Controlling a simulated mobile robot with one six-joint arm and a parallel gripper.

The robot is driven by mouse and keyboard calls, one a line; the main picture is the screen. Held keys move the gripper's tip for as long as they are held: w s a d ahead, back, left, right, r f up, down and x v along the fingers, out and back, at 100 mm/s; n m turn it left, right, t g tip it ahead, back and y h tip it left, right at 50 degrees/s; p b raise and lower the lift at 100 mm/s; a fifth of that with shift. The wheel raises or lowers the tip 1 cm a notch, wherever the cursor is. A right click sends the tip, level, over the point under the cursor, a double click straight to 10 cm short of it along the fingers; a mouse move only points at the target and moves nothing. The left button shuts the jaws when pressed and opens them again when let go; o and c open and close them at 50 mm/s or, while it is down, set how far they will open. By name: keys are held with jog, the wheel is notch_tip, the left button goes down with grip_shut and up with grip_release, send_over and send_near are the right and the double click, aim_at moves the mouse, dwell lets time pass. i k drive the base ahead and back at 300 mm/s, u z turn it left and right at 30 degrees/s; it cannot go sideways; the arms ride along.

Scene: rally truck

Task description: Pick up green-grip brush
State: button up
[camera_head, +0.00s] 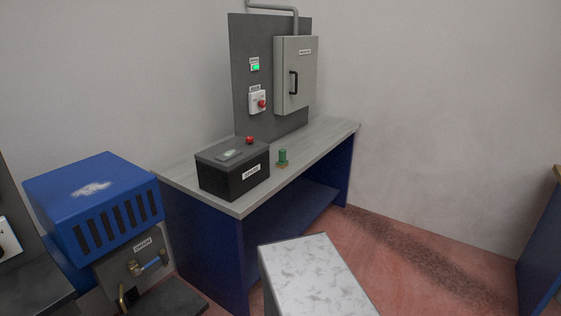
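My gripper is not in view.
The black box (233,170) has a red knob on top. A grey panel with a cabinet (295,76) rises behind. A pale block with a mottled top (316,275) stands in front. A blue vented unit (95,204) is left. Reddish floor is open at right.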

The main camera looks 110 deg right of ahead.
aim_at(282, 162)
jog(key=k, duration=2.9)
jog(key=z, duration=1.15)
jog(key=i, duration=0.95)
